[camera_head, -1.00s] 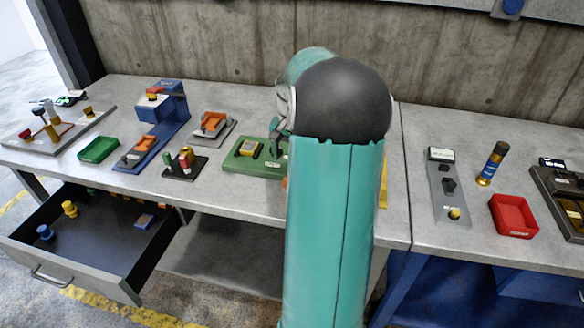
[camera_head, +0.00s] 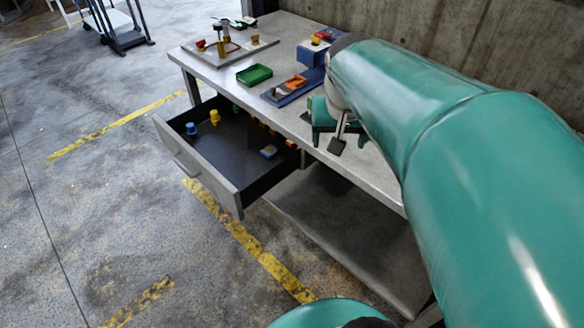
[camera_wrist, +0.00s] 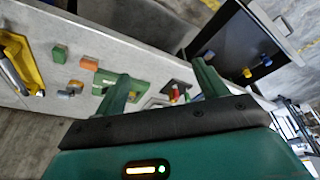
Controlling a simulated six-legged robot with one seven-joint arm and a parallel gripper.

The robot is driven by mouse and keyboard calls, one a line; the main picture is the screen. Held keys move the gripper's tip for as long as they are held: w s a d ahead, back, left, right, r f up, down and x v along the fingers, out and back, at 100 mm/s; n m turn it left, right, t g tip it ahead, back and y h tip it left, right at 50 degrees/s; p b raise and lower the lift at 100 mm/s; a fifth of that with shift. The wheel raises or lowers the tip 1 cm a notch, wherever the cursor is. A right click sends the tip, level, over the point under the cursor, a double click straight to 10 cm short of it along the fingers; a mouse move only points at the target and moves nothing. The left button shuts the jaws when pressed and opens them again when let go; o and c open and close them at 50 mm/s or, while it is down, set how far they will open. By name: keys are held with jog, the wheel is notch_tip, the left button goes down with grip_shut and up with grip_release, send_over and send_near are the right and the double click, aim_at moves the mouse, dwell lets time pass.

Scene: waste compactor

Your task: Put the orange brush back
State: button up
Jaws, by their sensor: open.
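I cannot tell for sure which thing is the orange brush. An orange piece (camera_head: 295,83) lies on the blue fixture (camera_head: 284,95) on the workbench in the head view. My gripper (camera_head: 332,138) is over the front edge of the bench, right of the open drawer. In the wrist view my gripper (camera_wrist: 162,88) has its two green fingers wide apart, with nothing held between them. My arm hides the right part of the bench.
The open drawer (camera_head: 178,177) holds yellow (camera_head: 214,117) and blue (camera_head: 191,129) pieces and others. A green tray (camera_head: 254,74) stands on the bench beside a grey board (camera_head: 262,46) with small parts. Floor is free left of the drawer. A cart (camera_head: 120,35) stands far back.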

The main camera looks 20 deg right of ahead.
jog(key=s+a+n+t+y, duration=0.1)
jog(key=s+a+n+t, duration=0.1)
jog(key=s+a+n, duration=0.3)
jog(key=s+a, duration=0.3)
jog(key=a, duration=0.3)
jog(key=shift+a+f+t+y, duration=0.3)
jog(key=shift+a+f+y, duration=0.05)
jog(key=shift+f+y, duration=0.05)
